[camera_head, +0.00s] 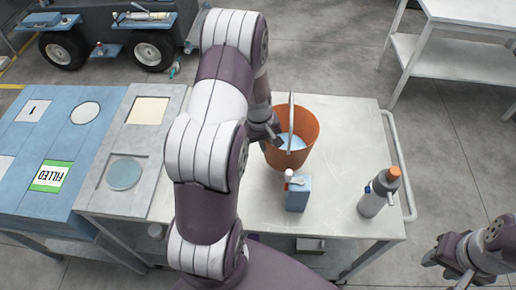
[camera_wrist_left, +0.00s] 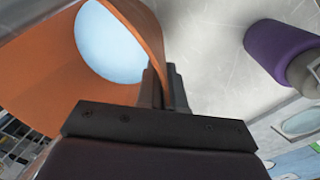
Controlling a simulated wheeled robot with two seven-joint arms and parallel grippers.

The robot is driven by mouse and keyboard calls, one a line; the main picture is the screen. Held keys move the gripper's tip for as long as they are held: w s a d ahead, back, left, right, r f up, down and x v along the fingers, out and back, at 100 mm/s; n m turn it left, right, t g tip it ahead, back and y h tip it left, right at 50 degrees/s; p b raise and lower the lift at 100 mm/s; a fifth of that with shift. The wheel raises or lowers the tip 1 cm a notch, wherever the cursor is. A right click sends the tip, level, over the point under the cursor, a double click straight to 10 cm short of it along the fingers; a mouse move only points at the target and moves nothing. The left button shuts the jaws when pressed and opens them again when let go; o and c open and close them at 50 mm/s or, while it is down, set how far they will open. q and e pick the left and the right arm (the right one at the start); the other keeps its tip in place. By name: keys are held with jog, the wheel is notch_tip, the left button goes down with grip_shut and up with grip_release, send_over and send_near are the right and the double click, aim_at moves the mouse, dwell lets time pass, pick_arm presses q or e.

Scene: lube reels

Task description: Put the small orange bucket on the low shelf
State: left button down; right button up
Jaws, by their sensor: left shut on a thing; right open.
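The orange bucket (camera_head: 311,143) is at the top middle of the light grey table, with a pale handle standing upright and a light blue surface inside. It fills the left of the wrist view (camera_wrist_left: 40,65). My left gripper (camera_head: 273,128) is shut on the bucket's wall at its left side; the wall passes between the fingers in the wrist view (camera_wrist_left: 166,88). I cannot tell if the bucket touches the table. My right gripper (camera_head: 447,262) is open and empty, right of the table. A lower shelf (camera_head: 345,252) shows partly under the table top.
On the table (camera_head: 340,190) stand a blue can (camera_head: 298,195) and a grey bottle with an orange cap (camera_head: 376,193). A white cart (camera_head: 455,58) with a lower shelf stands at the top right. Blue panels (camera_head: 50,140) lie left. Floor shows between table and cart.

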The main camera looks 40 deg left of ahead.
pick_arm(q)
jog(key=s+a+f+p, duration=0.1)
jog(key=a+f, duration=0.3)
jog(key=f, duration=0.3)
jog(key=shift+s+a, duration=0.15)
jog(key=shift+a, duration=0.15)
jog(key=shift+f, duration=0.1)
jog(key=c, duration=1.3)
grip_release()
jog(key=shift+s+d, duration=0.15)
jog(key=shift+o, duration=0.2)
